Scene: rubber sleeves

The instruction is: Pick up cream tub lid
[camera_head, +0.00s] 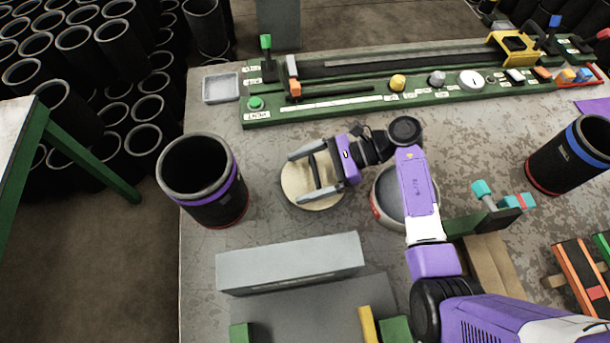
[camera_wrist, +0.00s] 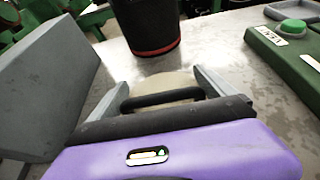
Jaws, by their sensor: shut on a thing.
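The cream tub lid (camera_head: 328,167) is a round cream disc with a dark bar handle (camera_head: 314,172). It is over the grey worktable, left of the middle in the head view. My gripper (camera_head: 299,178) is over the lid, its two grey fingers at the two ends of the handle, shut on it. The wrist view also shows the lid (camera_wrist: 165,82) and the handle between the fingers. I cannot tell whether the lid touches the table. A round grey open tub (camera_head: 386,211) with red on its side stands to the right, partly hidden by my arm.
A black cylinder with a purple band (camera_head: 203,185) stands left of the lid. A grey block (camera_head: 290,263) lies in front. A green control panel (camera_head: 350,104) runs along the back. A small grey tray (camera_head: 221,87) sits at the back left. Another black cylinder (camera_head: 569,158) stands at right.

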